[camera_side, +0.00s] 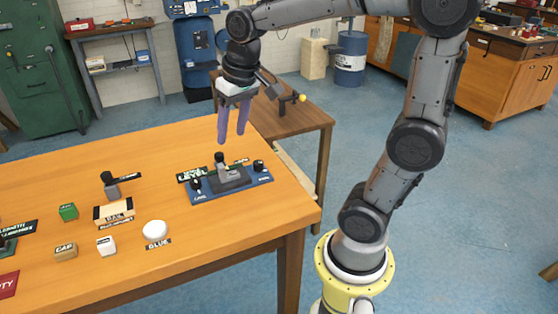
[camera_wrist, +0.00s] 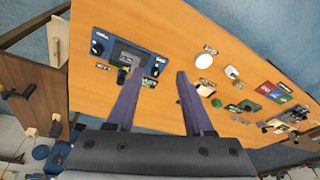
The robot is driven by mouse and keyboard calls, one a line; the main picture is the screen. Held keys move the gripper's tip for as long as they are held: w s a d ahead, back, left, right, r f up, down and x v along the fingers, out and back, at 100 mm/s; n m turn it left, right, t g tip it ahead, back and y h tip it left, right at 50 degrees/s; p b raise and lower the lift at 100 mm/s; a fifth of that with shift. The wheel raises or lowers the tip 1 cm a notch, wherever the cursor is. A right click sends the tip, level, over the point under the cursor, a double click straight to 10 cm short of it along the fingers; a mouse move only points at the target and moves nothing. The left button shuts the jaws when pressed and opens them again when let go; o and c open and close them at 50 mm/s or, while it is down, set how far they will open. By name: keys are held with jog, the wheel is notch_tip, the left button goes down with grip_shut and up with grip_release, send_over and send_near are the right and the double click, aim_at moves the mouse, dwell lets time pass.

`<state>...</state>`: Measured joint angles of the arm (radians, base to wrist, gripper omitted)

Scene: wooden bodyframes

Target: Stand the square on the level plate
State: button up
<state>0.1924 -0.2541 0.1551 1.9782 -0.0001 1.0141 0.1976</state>
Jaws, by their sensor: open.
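The level plate is a grey plate (camera_side: 236,180) on a blue board (camera_side: 205,197) near the table's right end; it also shows at the upper left of the wrist view. A small grey piece with a dark top (camera_side: 220,161) stands upright on the plate. A similar grey and black piece (camera_side: 111,187) stands on the table to the left. The labels are too small to tell which is the square. My gripper (camera_side: 231,138) points down, above and slightly behind the plate. Its purple fingers (camera_wrist: 157,76) are apart with nothing between them.
Dark knobs (camera_side: 258,166) sit on the blue board. A wooden tray (camera_side: 113,212), a green block (camera_side: 68,212), a tan block (camera_side: 65,251), a white block (camera_side: 106,246) and a white disc (camera_side: 155,230) lie to the left. A smaller side table (camera_side: 300,118) stands behind.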

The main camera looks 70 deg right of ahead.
jog(key=s+a+f+n+t, duration=0.1)
jog(key=s+a+n, duration=0.1)
jog(key=s, duration=0.4)
jog(key=s+a+f+n+t, duration=0.1)
jog(key=s+a+n, duration=0.1)
jog(key=s, duration=0.5)
jog(key=shift+s+a+t+y, duration=0.2)
jog(key=shift+a+t+y, duration=0.15)
jog(key=shift+a, duration=0.55)
